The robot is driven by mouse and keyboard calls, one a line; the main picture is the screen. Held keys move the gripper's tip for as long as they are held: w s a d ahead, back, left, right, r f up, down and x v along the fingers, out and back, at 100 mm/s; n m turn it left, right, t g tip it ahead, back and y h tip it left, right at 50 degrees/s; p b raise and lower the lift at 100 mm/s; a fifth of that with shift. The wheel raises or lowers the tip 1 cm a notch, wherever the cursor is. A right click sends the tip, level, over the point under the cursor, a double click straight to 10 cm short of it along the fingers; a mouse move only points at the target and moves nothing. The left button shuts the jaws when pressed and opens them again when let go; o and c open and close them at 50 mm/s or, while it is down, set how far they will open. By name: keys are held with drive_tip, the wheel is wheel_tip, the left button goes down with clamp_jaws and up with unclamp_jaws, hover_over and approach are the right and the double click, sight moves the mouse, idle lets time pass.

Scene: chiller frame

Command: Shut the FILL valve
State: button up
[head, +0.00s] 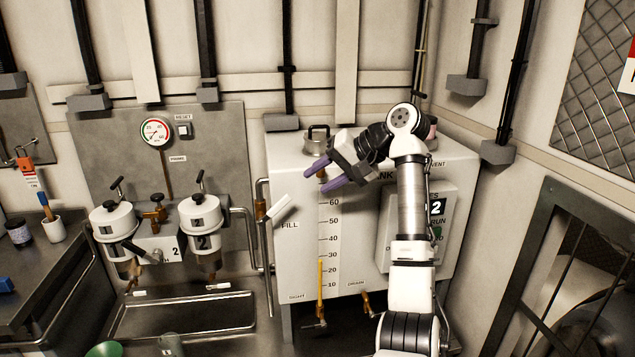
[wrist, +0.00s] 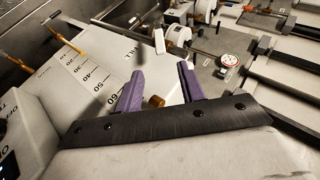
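The FILL valve (head: 261,209) is a brass body on the vertical pipe at the tank's left side. Its pale lever (head: 279,206) slants up and to the right, at an angle to the pipe. The lever also shows in the wrist view (wrist: 159,41), beyond my fingertips. The FILL label (head: 289,226) is on the tank beside it. My gripper (head: 315,181) has two purple fingers, spread apart and empty. It is above and to the right of the lever, in front of the upper tank, apart from the lever. In the wrist view the gripper (wrist: 160,70) shows open.
The white tank (head: 300,260) carries a level scale with an orange column (head: 320,280). Two white filter housings (head: 200,219) and a gauge (head: 156,131) stand left. The space between my gripper and the lever looks clear.

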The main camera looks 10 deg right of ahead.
sight(276, 206)
drive_tip(key=shift+c, duration=0.7)
drive_tip(key=w+a+t, duration=0.1)
drive_tip(key=w+a, duration=0.1)
drive_tip(key=a, duration=0.3)
drive_tip(key=w+a+n+t, duration=0.1)
drive_tip(key=w+a, duration=0.1)
drive_tip(key=a, duration=0.2)
drive_tip(key=w+a+f+n+t, duration=0.1)
drive_tip(key=w+a, duration=0.1)
drive_tip(key=a, duration=0.3)
drive_tip(key=shift+a, duration=0.35)
clamp_jaws()
drive_tip(key=s+a+f+n+t+h+b, duration=0.25)
drive_tip(key=s+n+t+b, duration=0.35)
drive_tip(key=s+n+t, duration=0.7)
drive_tip(key=d+f+m+h, duration=0.1)
drive_tip(key=d+f+h, duration=0.15)
drive_tip(key=d, duration=0.45)
drive_tip(key=a+f+p+x, duration=0.1)
drive_tip(key=p+x, duration=0.2)
drive_tip(key=x, duration=0.6)
drive_tip(key=shift+w+d+f+g+y+p, duration=0.15)
drive_tip(key=shift+w+d+f+g+p, duration=0.1)
drive_tip(key=shift+d+f, duration=0.45)
drive_tip(key=shift+w+d+f+g+y+p, duration=0.1)
drive_tip(key=shift+d+f+g+y+p, duration=0.1)
drive_tip(key=shift+d+f, duration=0.45)
